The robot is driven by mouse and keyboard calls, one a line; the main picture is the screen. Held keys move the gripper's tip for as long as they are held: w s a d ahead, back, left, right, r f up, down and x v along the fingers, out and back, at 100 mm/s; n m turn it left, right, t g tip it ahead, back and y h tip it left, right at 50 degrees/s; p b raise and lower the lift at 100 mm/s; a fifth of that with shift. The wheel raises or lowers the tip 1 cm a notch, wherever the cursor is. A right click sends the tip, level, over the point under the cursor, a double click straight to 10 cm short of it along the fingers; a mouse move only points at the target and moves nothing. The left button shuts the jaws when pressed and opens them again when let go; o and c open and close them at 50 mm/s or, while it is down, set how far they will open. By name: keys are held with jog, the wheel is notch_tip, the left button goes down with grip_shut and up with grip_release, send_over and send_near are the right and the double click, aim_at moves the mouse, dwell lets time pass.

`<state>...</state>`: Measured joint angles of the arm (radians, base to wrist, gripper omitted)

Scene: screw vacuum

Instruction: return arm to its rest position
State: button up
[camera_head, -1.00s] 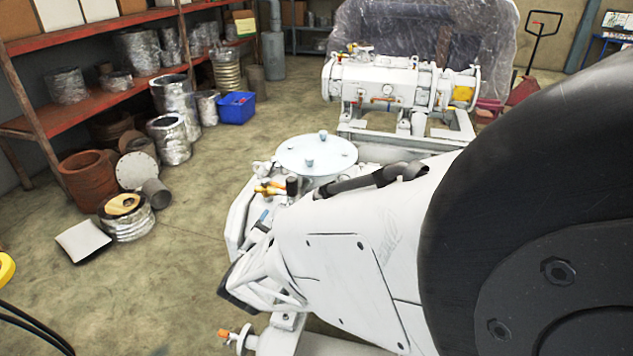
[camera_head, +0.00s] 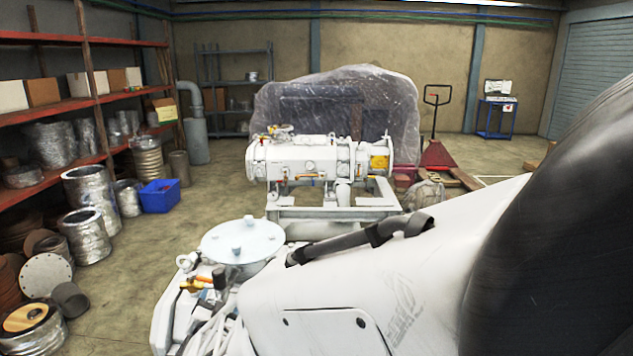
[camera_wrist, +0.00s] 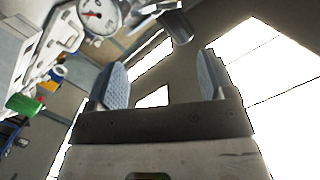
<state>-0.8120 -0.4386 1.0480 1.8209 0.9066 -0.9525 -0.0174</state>
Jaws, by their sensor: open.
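My gripper (camera_wrist: 163,82) shows in the wrist view with its two grey textured fingers standing apart and nothing between them. In the head view my white arm fills the lower right and hides the gripper. A white machine with a round pale lid (camera_head: 243,242) stands below and left of my arm. In the wrist view a round dial gauge (camera_wrist: 98,15) and a green item (camera_wrist: 23,105) show at the left.
A white pump unit (camera_head: 310,160) on a frame stands behind, before a plastic-wrapped bulk (camera_head: 350,100). Red shelves (camera_head: 85,105) with boxes and ducts line the left. A blue crate (camera_head: 159,196) is on the floor. A red pallet truck (camera_head: 436,153) stands at the back right.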

jog(key=s+d+r+n+g+y, duration=0.1)
jog(key=d+r+n+g, duration=0.15)
jog(key=d+r, duration=0.45)
jog(key=s+d+r+n+g+y, duration=0.1)
jog(key=d+r+n+g+y, duration=0.2)
jog(key=d, duration=0.7)
jog(key=s+d+r+g+h, duration=0.2)
jog(key=s+d+g+h, duration=0.4)
jog(key=s+d, duration=1.6)
jog(key=d+m+g, duration=0.1)
jog(key=d+g, duration=0.1)
jog(key=shift+s+g, duration=0.35)
jog(key=shift+s, duration=0.05)
